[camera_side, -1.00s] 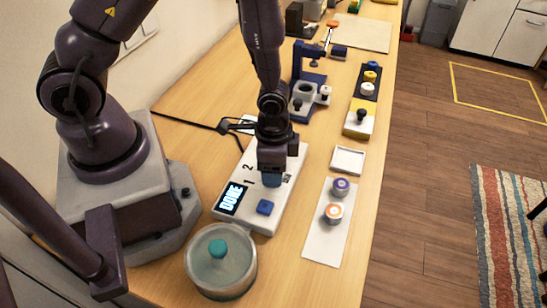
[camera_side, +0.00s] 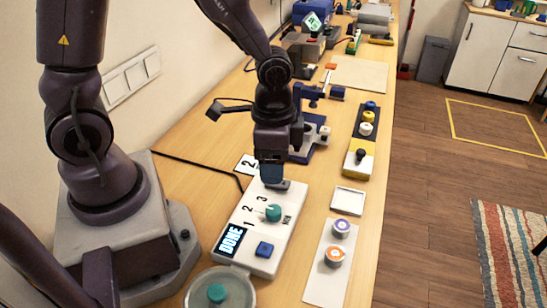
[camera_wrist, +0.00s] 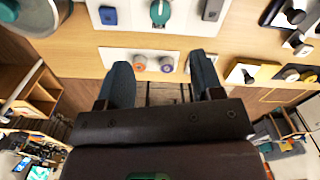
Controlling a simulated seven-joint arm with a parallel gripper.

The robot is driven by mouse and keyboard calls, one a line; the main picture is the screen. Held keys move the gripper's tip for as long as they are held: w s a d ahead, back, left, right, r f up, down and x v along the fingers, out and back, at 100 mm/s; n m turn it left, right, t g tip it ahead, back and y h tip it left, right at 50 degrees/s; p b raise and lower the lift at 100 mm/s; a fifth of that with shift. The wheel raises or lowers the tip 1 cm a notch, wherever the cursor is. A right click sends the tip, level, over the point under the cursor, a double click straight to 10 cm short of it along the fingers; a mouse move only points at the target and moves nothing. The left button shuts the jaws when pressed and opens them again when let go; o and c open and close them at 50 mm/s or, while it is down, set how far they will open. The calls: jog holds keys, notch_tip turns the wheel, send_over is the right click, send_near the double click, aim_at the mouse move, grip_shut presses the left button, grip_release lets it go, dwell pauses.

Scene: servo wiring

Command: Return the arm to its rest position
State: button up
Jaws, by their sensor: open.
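My gripper (camera_side: 272,180) is above the far end of a white control box (camera_side: 284,226) in the side view. In the wrist view my gripper (camera_wrist: 161,82) has its two blue-grey fingers apart with nothing between them. The box has a lit display (camera_side: 230,240) reading DONE, a teal knob (camera_side: 273,212) beside the printed numbers 1, 2, 3, and a blue button (camera_side: 264,249). The knob (camera_wrist: 160,12) and blue button (camera_wrist: 108,15) also show at the top of the wrist view, clear of the fingers.
A round container with a teal-knobbed lid (camera_side: 217,293) stands at the near edge. A white strip (camera_side: 327,284) holds purple and orange-topped cups, near an empty white tray (camera_side: 348,200). A blue stand (camera_side: 308,140) is close behind my gripper. A black cable runs across the table.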

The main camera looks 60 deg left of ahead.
jog(key=s+a+r+n+t, duration=0.2)
jog(key=s+r+n, duration=0.1)
jog(key=r, duration=0.6)
jog(key=s+a+r+n+t, duration=0.2)
jog(key=s+r+n+t, duration=0.1)
jog(key=r, duration=0.6)
jog(key=shift+s+a+r+t, duration=0.3)
jog(key=shift+s+r, duration=0.1)
jog(key=shift+s, duration=0.45)
dwell(0.4)
